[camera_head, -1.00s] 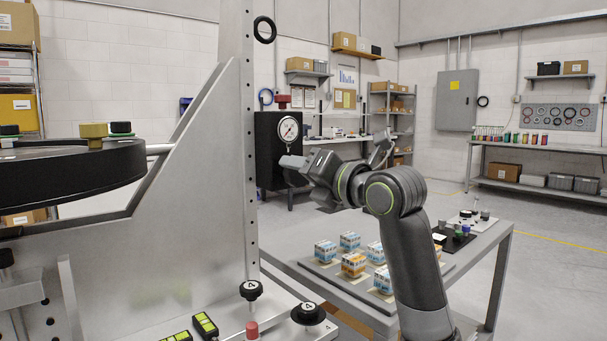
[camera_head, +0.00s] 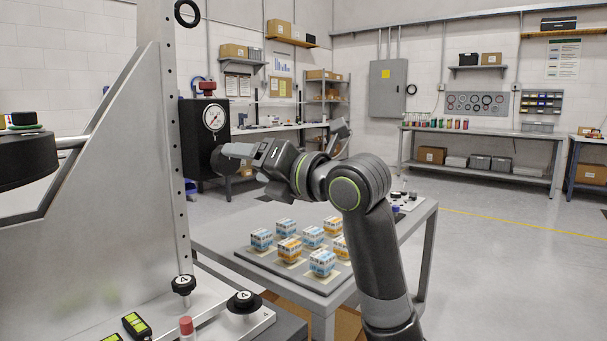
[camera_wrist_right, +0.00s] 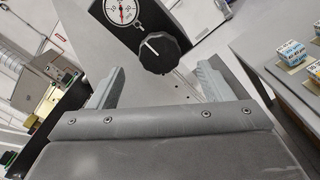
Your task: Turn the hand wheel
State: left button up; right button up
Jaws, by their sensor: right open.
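A black round knob with a white line (camera_wrist_right: 160,52), the nearest thing to a hand wheel that I can make out, sits below a dial gauge (camera_wrist_right: 121,10) on a black panel. In the head view the black box (camera_head: 191,150) carries the gauge (camera_head: 214,117), and the dark knob (camera_head: 217,160) shows partly behind my gripper. My right gripper (camera_head: 236,158) points left toward it. In the right wrist view its jaws (camera_wrist_right: 160,88) are open and empty, with the knob ahead between them; contact does not show. My left gripper is out of view.
A large metal fixture plate (camera_head: 120,190) stands at left, with black numbered knobs (camera_head: 244,301) at its foot. A grey table (camera_head: 215,240) with several small patterned boxes (camera_head: 322,262) lies below my right arm. Open floor (camera_head: 510,260) is at right.

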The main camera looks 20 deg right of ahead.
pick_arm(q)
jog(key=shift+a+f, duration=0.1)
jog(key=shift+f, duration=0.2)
pick_arm(e)
jog(key=v, duration=1.1)
jog(key=shift+s+d, duration=0.15)
jog(key=shift+s, duration=0.05)
